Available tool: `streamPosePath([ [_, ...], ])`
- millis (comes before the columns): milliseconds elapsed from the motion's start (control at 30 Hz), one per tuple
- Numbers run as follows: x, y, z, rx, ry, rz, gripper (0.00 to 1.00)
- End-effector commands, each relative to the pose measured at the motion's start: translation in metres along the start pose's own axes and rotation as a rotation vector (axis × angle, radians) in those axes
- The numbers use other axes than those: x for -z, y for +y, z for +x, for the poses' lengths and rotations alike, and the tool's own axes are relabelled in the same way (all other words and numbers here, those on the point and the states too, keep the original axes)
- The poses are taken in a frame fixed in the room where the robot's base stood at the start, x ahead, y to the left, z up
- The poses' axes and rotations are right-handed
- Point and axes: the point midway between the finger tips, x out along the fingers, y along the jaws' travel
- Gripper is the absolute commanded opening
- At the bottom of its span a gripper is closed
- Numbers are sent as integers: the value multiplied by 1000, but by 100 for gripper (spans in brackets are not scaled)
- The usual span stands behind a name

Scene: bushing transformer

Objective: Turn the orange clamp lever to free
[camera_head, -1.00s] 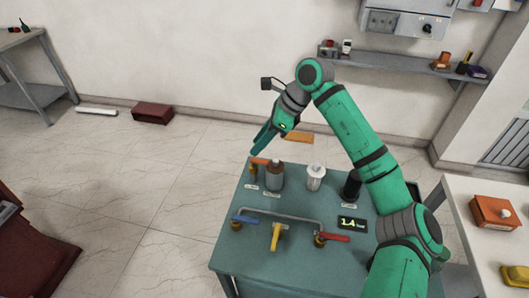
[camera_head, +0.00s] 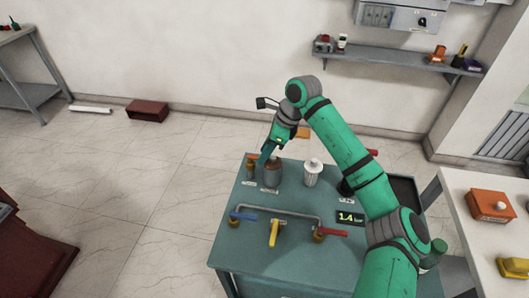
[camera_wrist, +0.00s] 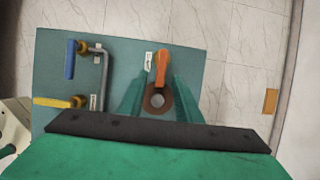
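The orange clamp lever (camera_wrist: 162,66) shows in the wrist view, pointing up the picture from beside a copper-brown ring (camera_wrist: 157,99) with a pale centre. In the head view the lever (camera_head: 253,157) is a small orange piece on a post left of the grey-brown bushing (camera_head: 272,176), partly hidden by my gripper. My gripper (camera_head: 267,155) points down just above the bushing. In the wrist view its green fingers (camera_wrist: 156,95) are apart, one on each side of the ring, with the lever extending beyond them. I cannot tell whether they touch anything.
The teal table (camera_head: 290,265) also holds a white cylinder (camera_head: 312,172), a pipe with blue (camera_head: 243,216), yellow (camera_head: 274,233) and red (camera_head: 333,233) handles, and a display (camera_head: 350,217). A white table (camera_head: 465,205) stands right.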

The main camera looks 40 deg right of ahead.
Motion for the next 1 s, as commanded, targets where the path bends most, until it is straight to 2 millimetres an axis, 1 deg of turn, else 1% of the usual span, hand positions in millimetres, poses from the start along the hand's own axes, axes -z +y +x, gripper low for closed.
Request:
streamPosePath([
  [100, -1, 0, 6, 0, 0, -2, 31],
  [367, -2, 0, 8, 0, 0, -2, 31],
  [400, -1, 0, 7, 0, 0, -1, 29],
  [467, -1, 0, 7, 0, 0, -1, 14],
  [500, -1, 0, 7, 1, 0, 0, 5],
  [533, 0, 0, 7, 1, 0, 0, 0],
  [767, 0, 0, 6, 3, 0, 6, 0],
  [1000, 1, 3, 6, 31, -1, 69, 0],
])
